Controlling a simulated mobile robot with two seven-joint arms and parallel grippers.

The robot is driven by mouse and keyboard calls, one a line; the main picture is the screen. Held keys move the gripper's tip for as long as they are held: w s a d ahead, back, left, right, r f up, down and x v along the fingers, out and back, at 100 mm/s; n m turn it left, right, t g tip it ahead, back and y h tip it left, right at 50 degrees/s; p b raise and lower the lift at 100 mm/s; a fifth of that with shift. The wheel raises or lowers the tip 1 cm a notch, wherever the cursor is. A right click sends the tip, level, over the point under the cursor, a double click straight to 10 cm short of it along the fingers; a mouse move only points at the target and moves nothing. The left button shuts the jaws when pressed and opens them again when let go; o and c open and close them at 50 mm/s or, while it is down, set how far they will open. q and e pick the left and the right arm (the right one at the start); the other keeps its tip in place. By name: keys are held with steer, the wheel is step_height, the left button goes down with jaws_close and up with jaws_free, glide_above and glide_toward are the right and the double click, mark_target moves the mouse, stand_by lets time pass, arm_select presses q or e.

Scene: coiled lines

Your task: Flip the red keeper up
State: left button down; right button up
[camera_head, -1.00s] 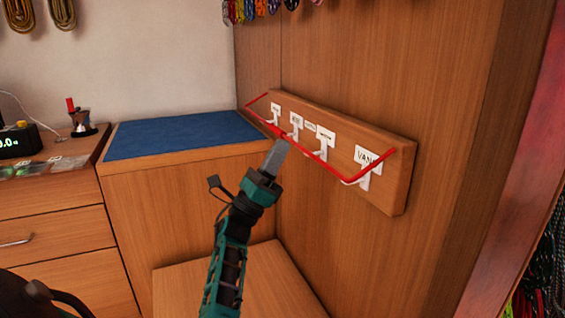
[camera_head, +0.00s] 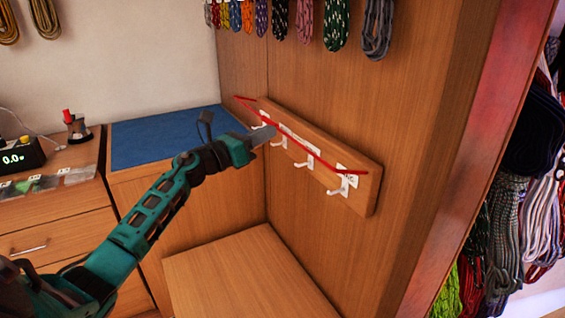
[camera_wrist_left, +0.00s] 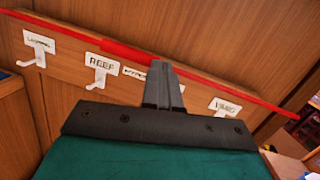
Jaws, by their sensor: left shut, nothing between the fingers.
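The red keeper (camera_head: 296,138) is a thin red bar on a wooden hook board (camera_head: 370,196) on the wall panel. Its long bar runs across the upper part of the board, at or above the white labels, with the white hooks (camera_head: 304,163) clear below it. In the left wrist view the keeper (camera_wrist_left: 232,88) has a wider red section near the fingers. My left gripper (camera_head: 266,134) is shut and empty, its tips at the bar near the board's far half. It also shows in the left wrist view (camera_wrist_left: 161,70). I cannot tell whether they touch. My right gripper is out of view.
Rope coils (camera_head: 290,18) hang on the panel above the board. A low wooden surface (camera_head: 245,280) lies below it. A cabinet with a blue mat (camera_head: 160,138) stands behind my left arm. More ropes (camera_head: 510,220) hang at the right.

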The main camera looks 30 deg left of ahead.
arm_select(q)
steer(key=w+r, duration=0.1)
steer(key=r, duration=0.1)
steer(key=w+d+r+p, duration=0.1)
steer(key=r, duration=0.1)
steer(key=w+d+r, duration=0.1)
steer(key=r, duration=0.1)
steer(key=shift+w+r, duration=0.25)
steer(key=shift+r, duration=0.1)
steer(key=shift+w+d+r+p, duration=0.35)
steer(key=shift+w+r, duration=0.25)
steer(key=shift+w, duration=0.15)
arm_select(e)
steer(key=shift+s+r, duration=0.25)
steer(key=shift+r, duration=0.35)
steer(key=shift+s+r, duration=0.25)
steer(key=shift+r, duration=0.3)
